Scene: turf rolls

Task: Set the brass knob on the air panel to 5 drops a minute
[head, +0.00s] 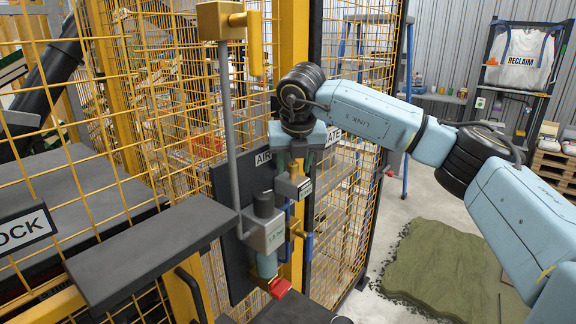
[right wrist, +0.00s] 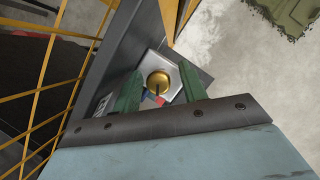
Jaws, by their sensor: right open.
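The air panel (head: 227,180) is a dark board on the yellow post, its sign partly covered by my right gripper (head: 294,164). The gripper points down over a small grey block (head: 291,188) on the panel's right side. In the right wrist view the round brass knob (right wrist: 158,82) sits on a pale angular housing (right wrist: 172,70), between my two green fingers. The fingers are open, with gaps beside the knob; contact is not visible. A dark line crosses the knob's near part, above small red and blue marks. No drop figures are readable. My left gripper is out of view.
A grey regulator block (head: 265,232) with a dark top knob stands just left, above a red part (head: 279,288). A grey rod rises to a brass lever valve (head: 222,20). Yellow mesh fencing surrounds the panel. A turf piece (head: 440,265) lies on the floor at right.

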